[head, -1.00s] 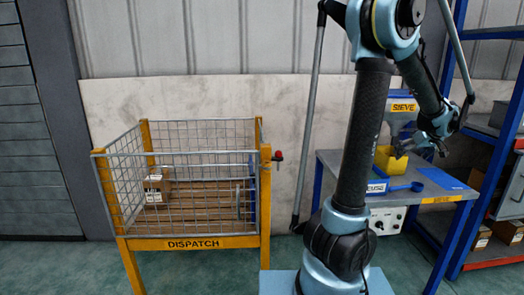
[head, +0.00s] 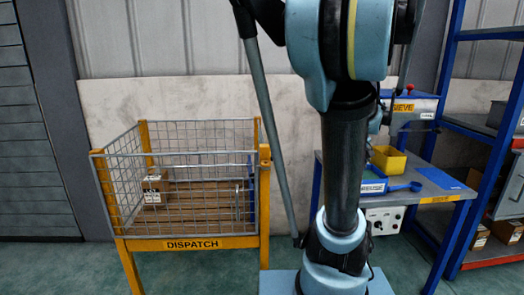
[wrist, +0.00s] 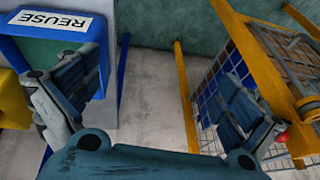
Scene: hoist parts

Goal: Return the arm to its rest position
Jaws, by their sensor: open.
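My gripper (wrist: 155,102) is open and empty in the wrist view, its two fingers spread wide with only floor and wall between them. In the head view my arm stands upright in front of the bench, and my gripper is mostly hidden behind it. The blue REUSE tray (head: 374,187) sits on the sieve bench; it also shows upside down at the upper left of the wrist view (wrist: 92,28), beyond the left finger. The right finger overlaps the wire cage in that view. Neither finger visibly grips anything.
The DISPATCH cage (head: 210,243) stands left of my arm with a cardboard box (head: 155,188) inside. The sieve bench (head: 440,183) holds a yellow bin (head: 388,160) and a blue scoop (head: 405,187). A blue shelf rack (head: 465,168) stands at the right. Floor between cage and bench is partly hidden.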

